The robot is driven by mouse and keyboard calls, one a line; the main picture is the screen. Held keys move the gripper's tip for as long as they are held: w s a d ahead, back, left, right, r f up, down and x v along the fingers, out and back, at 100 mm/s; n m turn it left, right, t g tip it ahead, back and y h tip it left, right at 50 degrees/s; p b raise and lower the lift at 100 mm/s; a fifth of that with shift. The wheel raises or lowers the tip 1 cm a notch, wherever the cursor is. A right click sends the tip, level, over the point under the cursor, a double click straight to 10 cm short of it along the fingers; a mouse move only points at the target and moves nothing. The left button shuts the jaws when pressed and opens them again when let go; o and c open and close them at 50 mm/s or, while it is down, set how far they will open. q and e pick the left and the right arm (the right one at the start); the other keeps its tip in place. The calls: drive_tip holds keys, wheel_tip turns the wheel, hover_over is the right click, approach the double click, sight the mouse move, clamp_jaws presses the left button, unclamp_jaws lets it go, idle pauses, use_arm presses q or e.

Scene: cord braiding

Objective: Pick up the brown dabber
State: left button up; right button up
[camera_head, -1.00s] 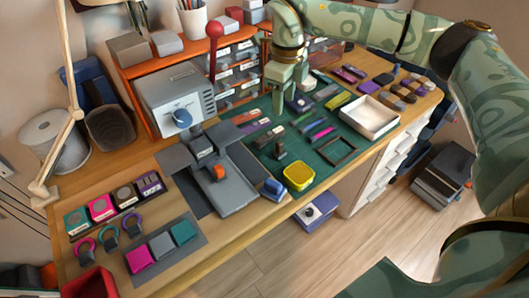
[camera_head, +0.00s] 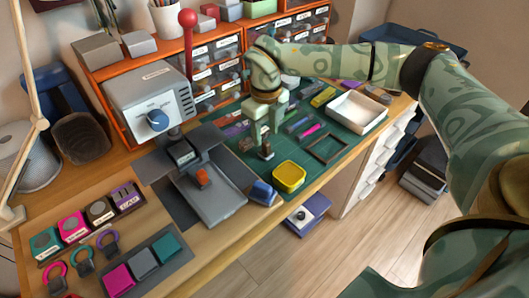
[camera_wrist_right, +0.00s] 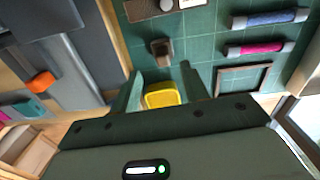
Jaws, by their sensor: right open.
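The brown dabber (camera_head: 267,151) stands upright on the green cutting mat (camera_head: 237,172), behind and left of the yellow tub. It also shows in the right wrist view (camera_wrist_right: 161,47), beyond the fingertips. My right gripper (camera_head: 264,132) is open above the mat, just over and behind the dabber in the head view. In the right wrist view its two fingers (camera_wrist_right: 163,88) are spread apart with nothing held between them. The exact height above the dabber is hard to tell. My left gripper is not in view.
The yellow tub (camera_head: 289,176) is close by, with a blue object (camera_head: 262,192) beside it. A dark frame (camera_head: 328,148) and a white tray (camera_head: 357,112) lie to the right. A grey press (camera_head: 212,190) stands left. The mat around the dabber is partly clear.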

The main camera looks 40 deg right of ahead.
sight(266, 142)
drive_tip(key=f+b, duration=0.2)
drive_tip(key=f, duration=0.1)
drive_tip(key=f+b, duration=0.1)
drive_tip(key=f, duration=0.1)
drive_tip(key=shift+w+d+f, duration=0.2)
drive_tip(key=shift+d, duration=0.05)
drive_tip(key=shift+r, duration=0.15)
clamp_jaws()
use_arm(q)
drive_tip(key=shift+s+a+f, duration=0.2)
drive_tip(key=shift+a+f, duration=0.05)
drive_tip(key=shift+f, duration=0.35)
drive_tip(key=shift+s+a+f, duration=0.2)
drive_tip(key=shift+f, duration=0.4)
